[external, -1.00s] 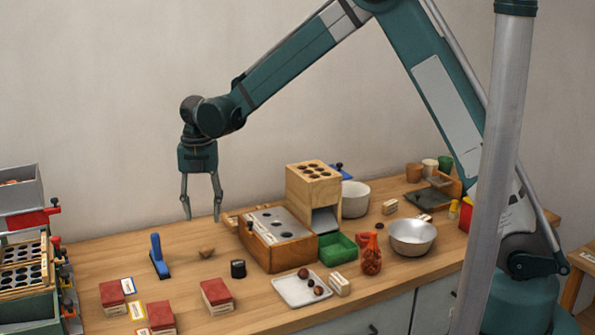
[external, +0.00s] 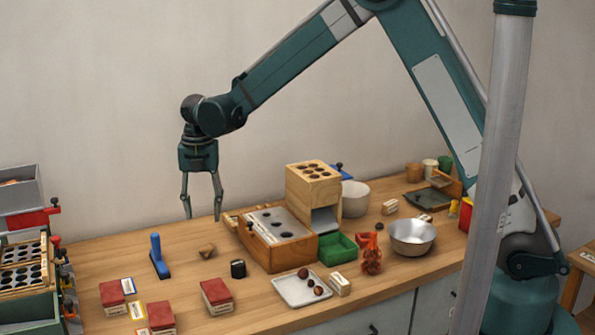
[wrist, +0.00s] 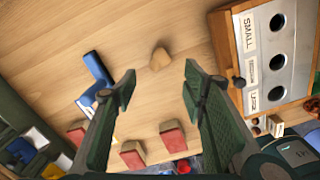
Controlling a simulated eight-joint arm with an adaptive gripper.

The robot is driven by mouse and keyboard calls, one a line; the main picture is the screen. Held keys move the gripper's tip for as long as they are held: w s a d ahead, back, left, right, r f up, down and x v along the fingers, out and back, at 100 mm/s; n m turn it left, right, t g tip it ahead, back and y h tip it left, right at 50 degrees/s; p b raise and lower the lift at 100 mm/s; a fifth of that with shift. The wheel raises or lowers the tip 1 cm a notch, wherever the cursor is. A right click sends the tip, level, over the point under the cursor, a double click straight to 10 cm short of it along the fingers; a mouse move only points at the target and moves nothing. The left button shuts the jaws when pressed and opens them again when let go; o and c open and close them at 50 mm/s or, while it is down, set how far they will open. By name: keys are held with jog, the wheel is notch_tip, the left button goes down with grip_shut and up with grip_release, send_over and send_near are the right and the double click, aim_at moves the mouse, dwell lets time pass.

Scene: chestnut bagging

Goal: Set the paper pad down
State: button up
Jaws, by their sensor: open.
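My gripper (external: 203,215) hangs fingers-down above the left part of the table, open and with nothing between its fingers. It also shows open in the wrist view (wrist: 160,85). No paper pad is in its grasp. Three red-topped blocks that look like pads lie on the table. One is at the front left (external: 112,297), one is at the front edge (external: 161,318), and one is to their right (external: 216,296). They also show low in the wrist view (wrist: 132,153). I cannot tell which of them, if any, is the paper pad.
A small wooden piece (external: 207,251) lies below my gripper, between a blue-handled tool (external: 159,258) and a wooden sorting box (external: 280,253). A black round item (external: 238,269), a white tray (external: 288,291) and a metal bowl (external: 412,236) stand rightward. Racks (external: 25,262) stand at far left.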

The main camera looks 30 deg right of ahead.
jog(key=s+d+r+m+t, duration=0.1)
jog(key=s+d+r+m, duration=0.35)
jog(key=d+r, duration=0.3)
jog(key=s+d+r+m+t+y, duration=0.1)
jog(key=s+d+r+m, duration=0.4)
jog(key=d, duration=0.4)
jog(key=s+d+r+m+t, duration=0.1)
jog(key=s+d+r+m, duration=0.3)
jog(key=d+r, duration=0.45)
jog(key=s+d+m+t+h, duration=0.1)
jog(key=s+d+m+t, duration=0.3)
jog(key=s+d+m, duration=1.3)
jog(key=shift+s+d+f+m, duration=0.35)
jog(key=shift+s+d+m, duration=0.1)
jog(key=shift+s, duration=1.9)
